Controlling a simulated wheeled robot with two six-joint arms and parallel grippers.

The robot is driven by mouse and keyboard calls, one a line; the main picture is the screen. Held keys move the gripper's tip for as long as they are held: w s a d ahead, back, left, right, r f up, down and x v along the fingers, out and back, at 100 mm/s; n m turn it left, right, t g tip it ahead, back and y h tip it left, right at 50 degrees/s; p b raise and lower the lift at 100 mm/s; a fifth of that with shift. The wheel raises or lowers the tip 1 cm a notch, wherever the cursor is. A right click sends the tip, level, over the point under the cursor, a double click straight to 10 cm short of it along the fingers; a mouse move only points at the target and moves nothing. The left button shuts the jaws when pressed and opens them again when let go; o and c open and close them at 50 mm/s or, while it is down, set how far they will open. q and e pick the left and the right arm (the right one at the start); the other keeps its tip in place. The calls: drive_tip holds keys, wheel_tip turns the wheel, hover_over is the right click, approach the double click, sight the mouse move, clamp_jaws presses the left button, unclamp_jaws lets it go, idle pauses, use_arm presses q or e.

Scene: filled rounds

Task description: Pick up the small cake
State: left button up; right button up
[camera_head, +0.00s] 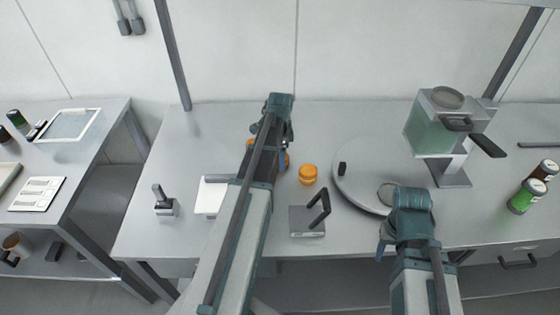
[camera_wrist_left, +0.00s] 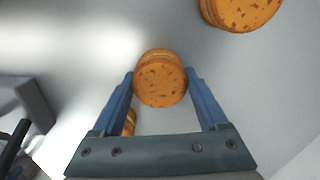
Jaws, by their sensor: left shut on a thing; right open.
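A round orange-brown cake (camera_wrist_left: 160,78) with dark flecks sits between the two blue fingers of my left gripper (camera_wrist_left: 160,88) in the left wrist view, touched on both sides. My left gripper is shut on this small cake. A wider-looking cake (camera_wrist_left: 240,12) is cut off at the upper right, and part of another (camera_wrist_left: 130,122) shows beside the left finger. In the head view, one orange cake (camera_head: 308,174) stands in the open right of my left arm; orange parts behind that arm are mostly hidden. My right gripper (camera_head: 384,243) is open, near the table's front edge.
A round grey disc (camera_head: 355,190) lies right of the cakes, with a coffee-maker-like device (camera_head: 440,125) behind it. A grey block with a dark handle (camera_head: 307,221) stands in front. A white item (camera_head: 209,198) and a small stand (camera_head: 165,205) are on the left. Jars (camera_head: 525,195) stand far right.

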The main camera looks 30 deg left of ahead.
use_arm(q)
drive_tip(key=shift+r, duration=0.1)
wheel_tip(320, 180, up, 10)
drive_tip(key=p, duration=1)
